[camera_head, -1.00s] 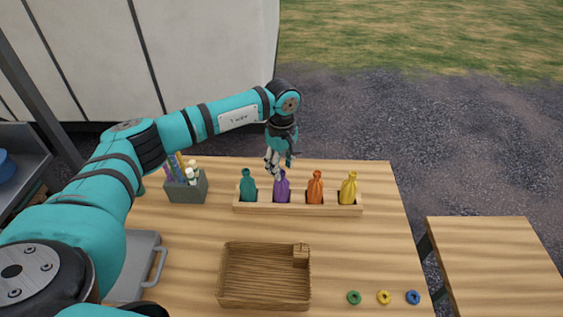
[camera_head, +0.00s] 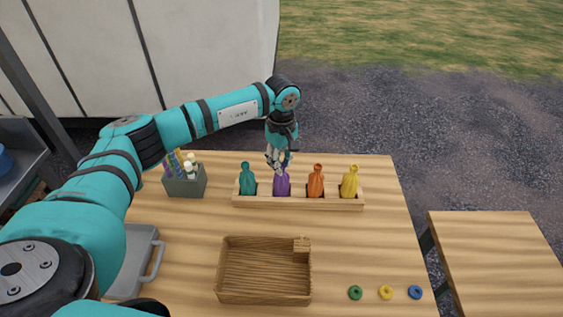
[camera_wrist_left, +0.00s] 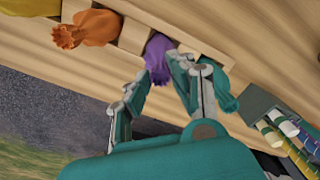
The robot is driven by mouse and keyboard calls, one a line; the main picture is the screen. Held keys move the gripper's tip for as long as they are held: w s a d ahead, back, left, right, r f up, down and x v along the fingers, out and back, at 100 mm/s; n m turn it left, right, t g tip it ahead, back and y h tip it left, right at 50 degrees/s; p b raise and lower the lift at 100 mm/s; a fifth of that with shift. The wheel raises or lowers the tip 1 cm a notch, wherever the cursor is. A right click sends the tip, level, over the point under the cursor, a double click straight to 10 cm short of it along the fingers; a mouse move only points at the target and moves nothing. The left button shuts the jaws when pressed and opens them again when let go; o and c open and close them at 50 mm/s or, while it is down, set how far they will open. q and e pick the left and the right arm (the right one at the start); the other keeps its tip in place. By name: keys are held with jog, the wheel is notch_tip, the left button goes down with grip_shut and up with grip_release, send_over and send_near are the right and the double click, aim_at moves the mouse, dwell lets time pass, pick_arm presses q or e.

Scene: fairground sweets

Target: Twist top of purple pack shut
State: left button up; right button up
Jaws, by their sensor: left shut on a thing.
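The purple pack (camera_head: 282,186) stands upright in the wooden rack (camera_head: 300,203), between the teal pack (camera_head: 248,180) and the orange pack (camera_head: 316,182). My left gripper (camera_head: 279,165) points down over it and is shut on its top, which the fingers partly hide. In the left wrist view the gathered purple top (camera_wrist_left: 158,68) shows at the fingertips of my left gripper (camera_wrist_left: 160,80). Whether the top is twisted cannot be told. My right gripper is not in view.
A yellow pack (camera_head: 350,181) stands at the rack's right end. A grey holder (camera_head: 184,186) with sticks is left of the rack. A wicker basket (camera_head: 264,299) lies in front. Green (camera_head: 355,293), yellow (camera_head: 385,292) and blue rings (camera_head: 415,292) lie front right.

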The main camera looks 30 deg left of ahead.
pick_arm(q)
jog(key=m+b, duration=0.3)
jog(key=m, duration=0.1)
jog(key=shift+f+m, duration=0.1)
jog(key=shift+m, duration=0.3)
jog(key=shift+m+b, duration=0.65)
jog(key=shift+m, duration=0.65)
jog(key=o, duration=0.7)
jog(key=shift+r, duration=0.25)
jog(key=shift+r+p, duration=1.3)
jog(key=shift+r, duration=1.1)
